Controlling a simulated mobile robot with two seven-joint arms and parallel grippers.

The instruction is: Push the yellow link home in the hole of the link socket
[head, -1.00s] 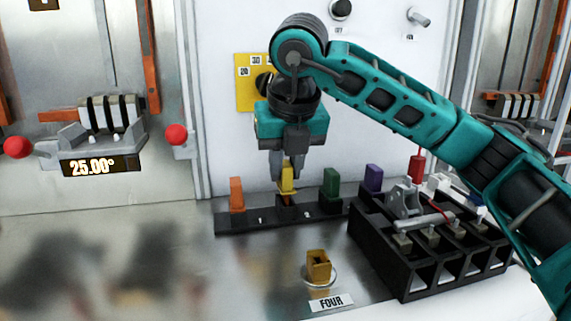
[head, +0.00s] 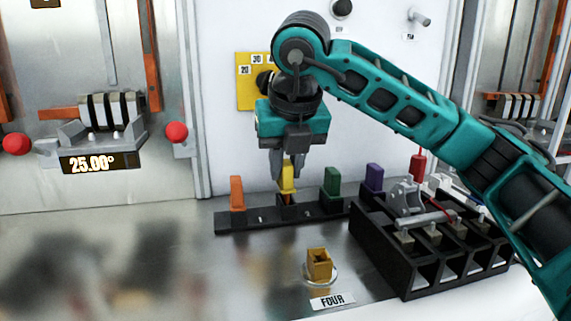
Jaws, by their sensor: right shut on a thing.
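The yellow link (head: 287,177) stands upright at the black rack (head: 260,222), between an orange link and a green link. My right gripper (head: 288,172) points down from above and is shut on the yellow link, with its fingers on either side. The link's lower end is at a slot in the rack; I cannot tell whether it is still seated there. An ochre socket (head: 319,266) with a dark hole in its top stands on a round base in front of the rack, apart from the gripper. My left gripper is not in view.
An orange link (head: 237,193), a green link (head: 332,182) and a purple link (head: 374,178) stand close by. A black divided tray (head: 385,250) is right of the socket. A "FOUR" label (head: 332,302) lies before the socket. The metal bench at left is clear.

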